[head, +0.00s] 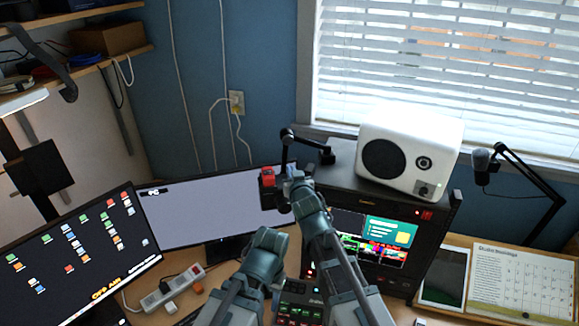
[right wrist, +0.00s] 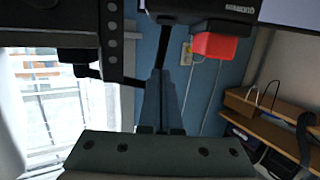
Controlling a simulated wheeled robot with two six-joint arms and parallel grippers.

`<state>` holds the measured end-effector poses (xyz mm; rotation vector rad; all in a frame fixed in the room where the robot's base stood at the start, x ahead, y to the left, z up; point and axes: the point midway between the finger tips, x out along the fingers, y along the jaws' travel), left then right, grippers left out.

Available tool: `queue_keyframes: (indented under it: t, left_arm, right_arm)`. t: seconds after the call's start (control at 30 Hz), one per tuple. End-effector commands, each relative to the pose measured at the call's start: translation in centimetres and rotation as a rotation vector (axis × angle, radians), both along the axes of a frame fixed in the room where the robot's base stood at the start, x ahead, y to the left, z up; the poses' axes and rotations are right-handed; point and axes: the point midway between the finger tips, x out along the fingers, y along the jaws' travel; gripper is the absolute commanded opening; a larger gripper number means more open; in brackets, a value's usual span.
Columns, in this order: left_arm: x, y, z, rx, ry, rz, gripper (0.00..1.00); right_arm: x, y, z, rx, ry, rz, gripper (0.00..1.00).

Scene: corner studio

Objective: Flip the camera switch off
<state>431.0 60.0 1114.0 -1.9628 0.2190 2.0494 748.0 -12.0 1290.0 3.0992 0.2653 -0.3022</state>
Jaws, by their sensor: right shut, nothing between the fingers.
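The camera is a small black body (head: 277,198) by the left side of the dark cabinet, below a black jointed arm. A red switch (head: 267,176) sits on it. In the right wrist view the black body (right wrist: 205,12) is at the top, with the red switch (right wrist: 215,45) standing out below it. My right gripper (head: 292,172) is close beside the switch, to its right. Its fingers (right wrist: 167,85) are shut and empty, and look apart from the switch in the right wrist view. Which way the switch is set cannot be told. My left gripper cannot be made out.
Two monitors (head: 190,213) stand at left. A white speaker (head: 410,150) sits on the dark cabinet (head: 345,183) at right. The black camera arm (head: 305,147) rises behind the gripper. A power strip (head: 172,288) lies on the desk. A microphone arm (head: 530,180) is at far right.

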Motion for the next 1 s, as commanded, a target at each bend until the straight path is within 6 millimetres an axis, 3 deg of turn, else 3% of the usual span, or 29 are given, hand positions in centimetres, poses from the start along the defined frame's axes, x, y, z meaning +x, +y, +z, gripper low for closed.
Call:
queue_keyframes:
  t: [0.03, 0.1, 0.3, 0.8, 0.9, 0.97, 1.0]
  left_arm:
    - [0.0, 0.0, 0.9, 0.0, 0.0, 0.0, 0.5]
    - [0.0, 0.0, 1.4, 0.0, 0.001, -0.001, 0.5]
    - [0.0, 0.0, 2.2, 0.0, 0.001, -0.002, 0.5]
    - [0.0, 0.0, 2.1, 0.0, 0.001, -0.002, 0.5]
    - [0.0, 0.0, 1.2, 0.0, 0.001, -0.003, 0.5]
    - [0.0, 0.0, 0.1, 0.0, 0.001, -0.003, 0.5]
    - [0.0, 0.0, -0.7, 0.0, 0.001, -0.004, 0.5]
  right_arm:
    - [-1.8, -0.3, 0.9, 0.0, 0.0, 0.0, 0.0]
    - [-3.2, -0.6, 1.4, -0.001, 0.0, 0.0, 0.0]
    - [-5.5, -1.0, 2.2, 0.0, 0.0, 0.0, 0.0]
    - [-5.7, -1.0, 2.0, -0.001, 0.003, -0.001, 0.0]
    - [-6.1, -1.2, 0.1, -0.017, 0.051, -0.015, 0.0]
    - [-6.7, -1.6, -2.5, -0.039, 0.118, -0.032, 0.0]
    - [-7.4, -1.9, -4.7, -0.06, 0.18, -0.045, 0.0]
